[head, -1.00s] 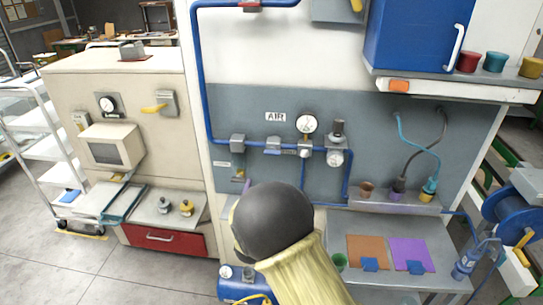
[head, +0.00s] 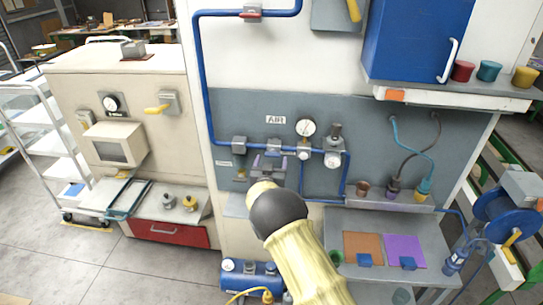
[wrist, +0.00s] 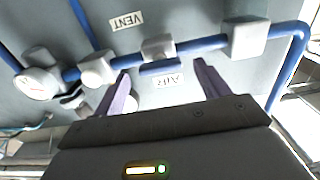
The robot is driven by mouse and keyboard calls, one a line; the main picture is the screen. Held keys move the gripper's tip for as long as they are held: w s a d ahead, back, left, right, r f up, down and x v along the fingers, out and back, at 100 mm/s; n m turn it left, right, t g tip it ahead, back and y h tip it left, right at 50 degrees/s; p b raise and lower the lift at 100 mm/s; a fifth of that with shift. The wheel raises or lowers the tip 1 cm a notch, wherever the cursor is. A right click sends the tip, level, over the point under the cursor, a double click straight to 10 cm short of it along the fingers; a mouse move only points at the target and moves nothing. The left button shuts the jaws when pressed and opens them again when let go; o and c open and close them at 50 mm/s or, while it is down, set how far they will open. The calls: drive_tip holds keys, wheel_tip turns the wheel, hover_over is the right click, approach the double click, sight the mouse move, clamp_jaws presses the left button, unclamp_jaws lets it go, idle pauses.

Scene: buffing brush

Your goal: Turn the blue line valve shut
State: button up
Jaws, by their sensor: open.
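The blue line (head: 208,90) runs down the panel and then across it through several grey fittings. The valve on it is a grey block (head: 274,146) below the AIR label. In the wrist view this valve block (wrist: 158,48) has a short blue lever (wrist: 160,69) lying along the pipe. My gripper (head: 268,166) is in front of the panel at this valve, with purple fingers spread. In the wrist view my gripper (wrist: 161,71) is open, with one finger on each side of the lever and apparently not touching it.
A pressure gauge (head: 305,128) and a regulator (head: 333,158) stand to the right on the line. A red-handled valve (head: 252,13) is higher up. A blue cabinet (head: 418,40) hangs at upper right. A grey work shelf (head: 430,225) is at lower right.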

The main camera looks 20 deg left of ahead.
drive_tip(key=shift+p+x, duration=0.3)
drive_tip(key=shift+x, duration=0.6)
drive_tip(key=c, duration=1)
